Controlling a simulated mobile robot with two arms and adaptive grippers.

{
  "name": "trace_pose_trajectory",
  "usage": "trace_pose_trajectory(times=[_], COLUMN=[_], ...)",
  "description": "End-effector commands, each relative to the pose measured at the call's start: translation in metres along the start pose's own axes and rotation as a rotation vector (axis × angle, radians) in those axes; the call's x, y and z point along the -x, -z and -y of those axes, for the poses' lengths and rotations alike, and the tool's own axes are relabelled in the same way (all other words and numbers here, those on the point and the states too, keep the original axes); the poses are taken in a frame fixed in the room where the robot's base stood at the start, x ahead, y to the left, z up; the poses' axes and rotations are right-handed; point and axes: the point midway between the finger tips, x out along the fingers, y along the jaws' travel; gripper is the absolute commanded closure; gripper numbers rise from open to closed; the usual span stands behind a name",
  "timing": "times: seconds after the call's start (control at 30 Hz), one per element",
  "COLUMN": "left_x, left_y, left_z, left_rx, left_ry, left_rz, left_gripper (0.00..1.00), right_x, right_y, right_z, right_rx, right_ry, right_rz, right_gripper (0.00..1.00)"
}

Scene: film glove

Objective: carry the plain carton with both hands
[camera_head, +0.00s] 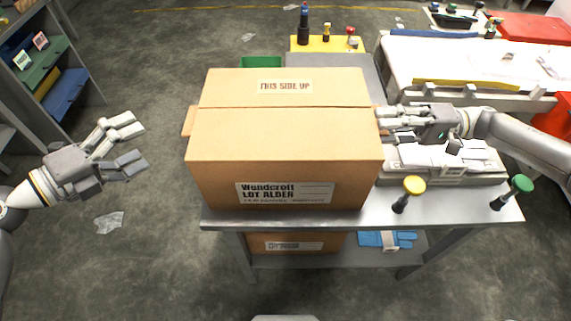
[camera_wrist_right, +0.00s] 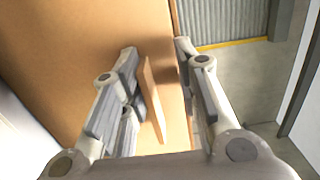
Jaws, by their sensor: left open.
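The plain brown carton (camera_head: 285,135) sits upright on a grey table (camera_head: 460,207), with "THIS SIDE UP" on top and a Wendcroft Lot Alder label in front. A side tab (camera_head: 189,121) juts from its left side. My left gripper (camera_head: 138,147) is open and empty, left of the carton and apart from it. My right gripper (camera_head: 384,124) is at the carton's right side. In the right wrist view, my right gripper (camera_wrist_right: 160,85) has its fingers spread on both sides of a cardboard tab (camera_wrist_right: 153,98), with a gap showing. Finger contact is unclear.
A yellow-topped stamp (camera_head: 413,186) and a green-topped one (camera_head: 521,185) stand near the table's front right. A second carton (camera_head: 290,243) and blue gloves (camera_head: 377,239) lie on the lower shelf. A shelf rack (camera_head: 80,60) stands far left. Floor between it and the table is mostly clear.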

Motion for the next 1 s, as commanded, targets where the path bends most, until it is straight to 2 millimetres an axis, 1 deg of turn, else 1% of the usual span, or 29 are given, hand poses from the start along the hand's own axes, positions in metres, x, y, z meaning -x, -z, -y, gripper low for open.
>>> trace_pose_trajectory(times=[0.3, 0.37, 0.6, 0.9, 1.0], left_x=[0.0026, 0.0026, 0.0025, 0.0024, 0.0024], left_y=[0.0004, 0.0003, 0.0002, 0.0001, 0.0001], left_z=[0.0003, 0.0003, 0.0002, 0.0001, 0.0001], left_rx=[0.000, 0.000, 0.000, 0.000, 0.000], left_ry=[0.001, 0.001, 0.001, 0.001, 0.001], left_rz=[-0.001, -0.001, 0.000, 0.000, 0.000], left_gripper=[0.14, 0.14, 0.14, 0.14, 0.14], right_x=[-0.0001, -0.0001, -0.0001, 0.0002, 0.0046], right_y=[0.0002, 0.0002, 0.0001, 0.0000, 0.0004], right_z=[0.0012, 0.0012, 0.0008, 0.0001, -0.0001], right_rx=[0.001, 0.001, 0.001, 0.000, 0.000], right_ry=[0.002, 0.002, 0.001, 0.000, 0.000], right_rz=[0.000, 0.000, 0.000, 0.000, -0.001], right_gripper=[0.72, 0.66, 0.35, 0.35, 0.35])
